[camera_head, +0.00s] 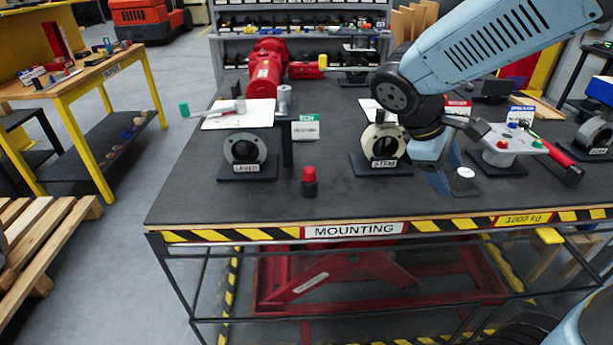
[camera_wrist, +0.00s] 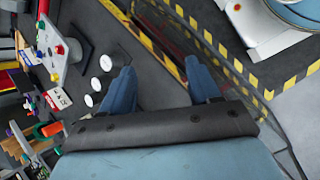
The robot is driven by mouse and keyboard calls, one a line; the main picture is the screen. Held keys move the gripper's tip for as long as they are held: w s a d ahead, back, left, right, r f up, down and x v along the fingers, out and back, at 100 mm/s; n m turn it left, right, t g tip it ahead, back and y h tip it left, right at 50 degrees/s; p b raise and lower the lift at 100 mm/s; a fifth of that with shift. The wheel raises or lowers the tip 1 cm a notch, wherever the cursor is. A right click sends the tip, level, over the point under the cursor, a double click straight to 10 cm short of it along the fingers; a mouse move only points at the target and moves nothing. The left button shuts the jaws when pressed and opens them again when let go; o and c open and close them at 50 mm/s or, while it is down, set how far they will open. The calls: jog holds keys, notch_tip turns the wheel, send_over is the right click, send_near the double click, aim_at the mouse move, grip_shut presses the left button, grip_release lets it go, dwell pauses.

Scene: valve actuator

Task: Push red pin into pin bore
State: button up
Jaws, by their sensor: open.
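A grey fixture (camera_head: 505,150) stands at the right of the bench with small red, blue and green tops on it. Its red piece (camera_head: 502,145) shows at the left, and the fixture also shows in the wrist view (camera_wrist: 62,48), with a red piece (camera_wrist: 60,49). Another red-topped piece (camera_head: 309,175) stands upright on a black base at the bench's front middle. I cannot tell which is the red pin, and no pin bore is clearly visible. My gripper (camera_wrist: 162,80) is open and empty, fingers pointing down near the front edge, left of the fixture.
A white-topped cylinder (camera_head: 464,175) stands close right of my gripper; several white tops show in the wrist view (camera_wrist: 105,63). Ring-shaped holders marked LEVER (camera_head: 245,150) and STEM (camera_head: 385,145) stand on the bench. A red actuator (camera_head: 268,75) lies behind. The front left bench top is clear.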

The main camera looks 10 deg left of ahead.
jog(key=w+a+f+n+t+h, duration=0.2)
jog(key=w+a+f+n+h, duration=0.1)
jog(key=a+n, duration=0.3)
jog(key=n+t, duration=0.9)
send_near(313, 170)
jog(key=d, duration=0.8)
jog(key=shift+w+d, duration=0.2)
jog(key=shift+w, duration=0.1)
jog(key=s+a+f+n+t+y, duration=0.3)
jog(key=a+n+t, duration=0.15)
jog(key=a, duration=0.35)
jog(key=shift+g, duration=0.35)
jog(key=x, duration=1.3)
jog(key=shift+w+d+f, duration=0.1)
jog(key=shift+d, duration=0.1)
jog(key=c, duration=1.1)
